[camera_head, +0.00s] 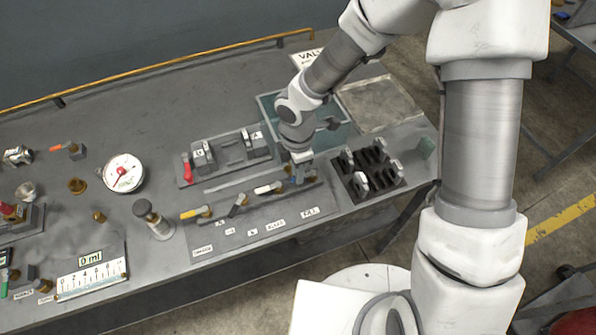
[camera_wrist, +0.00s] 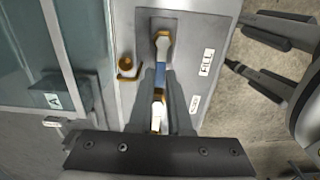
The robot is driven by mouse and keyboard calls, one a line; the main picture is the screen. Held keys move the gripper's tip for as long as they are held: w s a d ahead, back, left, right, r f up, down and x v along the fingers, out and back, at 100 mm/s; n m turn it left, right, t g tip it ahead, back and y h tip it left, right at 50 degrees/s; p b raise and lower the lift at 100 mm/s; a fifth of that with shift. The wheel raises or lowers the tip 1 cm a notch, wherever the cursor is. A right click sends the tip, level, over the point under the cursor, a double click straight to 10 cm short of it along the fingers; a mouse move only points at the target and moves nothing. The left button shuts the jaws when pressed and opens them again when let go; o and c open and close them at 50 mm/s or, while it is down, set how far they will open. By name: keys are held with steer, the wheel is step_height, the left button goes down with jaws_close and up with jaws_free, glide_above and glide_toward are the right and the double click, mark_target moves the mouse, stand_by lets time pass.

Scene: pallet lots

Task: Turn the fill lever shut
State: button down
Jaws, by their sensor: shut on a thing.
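The fill lever has a blue handle (camera_wrist: 160,77) and a gold and white hub (camera_wrist: 162,42). It sits on a grey valve panel beside the FILL label (camera_wrist: 207,56), which also shows in the head view (camera_head: 310,211). My gripper (camera_wrist: 161,88) is shut on the blue handle, with one finger on each side. In the head view my gripper (camera_head: 300,178) reaches down to the right end of the lever row and hides most of the fill lever. A white-handled lever (camera_head: 268,188) stands just left of it; its white part (camera_wrist: 157,115) shows between my fingers.
A yellow lever (camera_head: 194,212) and a dark lever (camera_head: 238,202) stand further left on the panel. A black rack (camera_head: 372,192) is close to the right. A glass-walled bin (camera_head: 268,108) and a grey fixture with a red handle (camera_head: 186,170) lie behind.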

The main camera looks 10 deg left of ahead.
steer(key=c, duration=0.8)
jaws_free()
steer(key=shift+c, duration=0.2)
